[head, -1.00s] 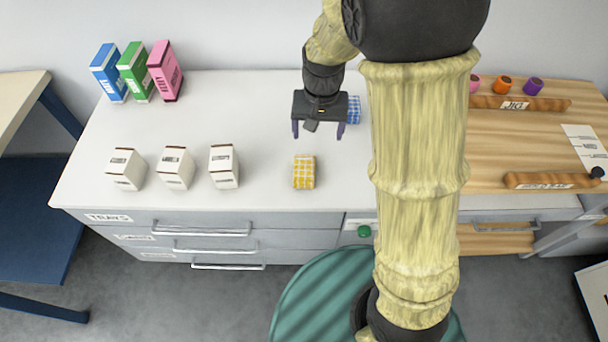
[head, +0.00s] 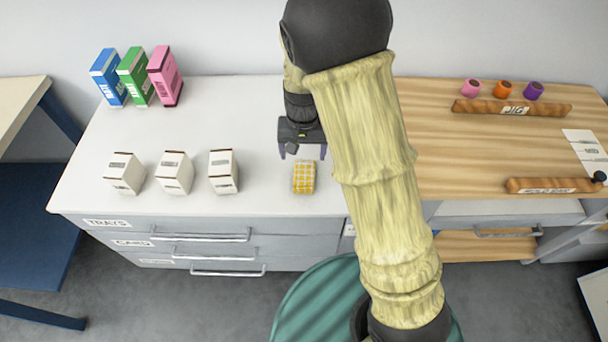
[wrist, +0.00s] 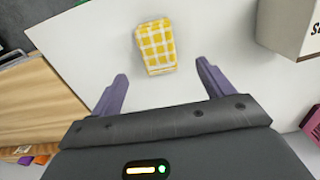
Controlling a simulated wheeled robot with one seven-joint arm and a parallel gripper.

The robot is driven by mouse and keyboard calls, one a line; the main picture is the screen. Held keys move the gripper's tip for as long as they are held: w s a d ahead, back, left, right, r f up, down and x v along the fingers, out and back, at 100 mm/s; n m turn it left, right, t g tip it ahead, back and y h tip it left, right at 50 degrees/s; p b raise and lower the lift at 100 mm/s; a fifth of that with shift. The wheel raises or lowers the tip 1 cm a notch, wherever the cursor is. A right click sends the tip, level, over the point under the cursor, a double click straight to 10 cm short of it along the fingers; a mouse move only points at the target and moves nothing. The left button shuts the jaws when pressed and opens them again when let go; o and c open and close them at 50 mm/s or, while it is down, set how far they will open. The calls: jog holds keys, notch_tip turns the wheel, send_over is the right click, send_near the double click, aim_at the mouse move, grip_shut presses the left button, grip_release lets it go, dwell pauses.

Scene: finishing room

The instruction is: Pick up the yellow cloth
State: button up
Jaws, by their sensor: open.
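The yellow cloth (head: 304,178) is a small checked yellow-and-white block lying on the white counter, right of the white boxes. In the wrist view the cloth (wrist: 156,47) lies ahead of the fingertips, roughly centred between them. My gripper (head: 303,153) is open and empty, just behind the cloth and apart from it. In the wrist view my gripper (wrist: 161,70) shows both purple fingers spread wide with bare counter between them. The blue checked cloth that stood behind is hidden by my arm in the head view.
Several white boxes (head: 174,173) stand left of the cloth. Blue (head: 108,78), green (head: 135,77) and pink (head: 165,76) boxes stand at the back left. A wooden board (head: 430,120) with a JIG strip (head: 512,108) lies right. Counter between the cloth and front edge is clear.

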aim_at(304, 170)
notch_tip(304, 170, down, 6)
jog(key=shift+r, duration=0.25)
jog(key=shift+d+f, duration=0.15)
jog(key=shift+f, duration=2.45)
jog(key=c, duration=1.1)
jog(key=shift+r, duration=0.1)
